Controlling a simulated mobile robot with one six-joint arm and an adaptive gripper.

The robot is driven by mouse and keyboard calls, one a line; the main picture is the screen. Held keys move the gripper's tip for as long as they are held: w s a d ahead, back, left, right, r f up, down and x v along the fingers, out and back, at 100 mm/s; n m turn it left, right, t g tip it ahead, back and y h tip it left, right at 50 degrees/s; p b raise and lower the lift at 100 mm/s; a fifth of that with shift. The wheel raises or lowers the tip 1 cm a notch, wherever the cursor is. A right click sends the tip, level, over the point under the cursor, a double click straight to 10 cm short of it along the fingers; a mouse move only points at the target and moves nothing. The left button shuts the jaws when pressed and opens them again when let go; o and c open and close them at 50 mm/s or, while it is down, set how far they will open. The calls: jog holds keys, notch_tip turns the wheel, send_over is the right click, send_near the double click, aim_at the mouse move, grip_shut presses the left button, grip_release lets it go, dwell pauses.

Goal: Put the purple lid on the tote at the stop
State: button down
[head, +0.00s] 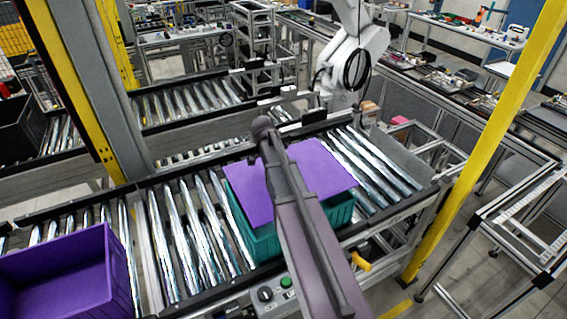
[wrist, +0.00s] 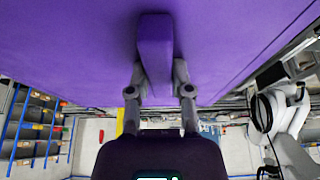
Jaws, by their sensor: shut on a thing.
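The purple lid (head: 325,168) is over the teal tote (head: 264,244) on the roller conveyor, in the middle of the head view. The lid looks turned relative to the tote, and teal walls show below it at the front and right. I cannot tell whether the lid touches the rim. In the wrist view the underside-facing camera sees the lid (wrist: 70,45) filling the top. My gripper (wrist: 159,72) is shut on the lid's block-shaped purple handle (wrist: 155,40). In the head view my arm hides the handle and gripper.
An open purple tote (head: 60,268) stands on the rollers at lower left. A yellow post (head: 485,140) rises at right, and a grey and yellow post at left. A white robot arm (head: 355,50) stands behind the conveyor. Bare rollers (head: 185,235) lie left of the teal tote.

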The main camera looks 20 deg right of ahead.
jog(key=shift+f+b, duration=2.4)
jog(key=shift+f, duration=0.2)
jog(key=shift+f+b, duration=0.7)
jog(key=shift+f, duration=0.05)
dwell(0.5)
jog(key=shift+c, duration=2.2)
grip_release()
jog(key=shift+r, duration=0.15)
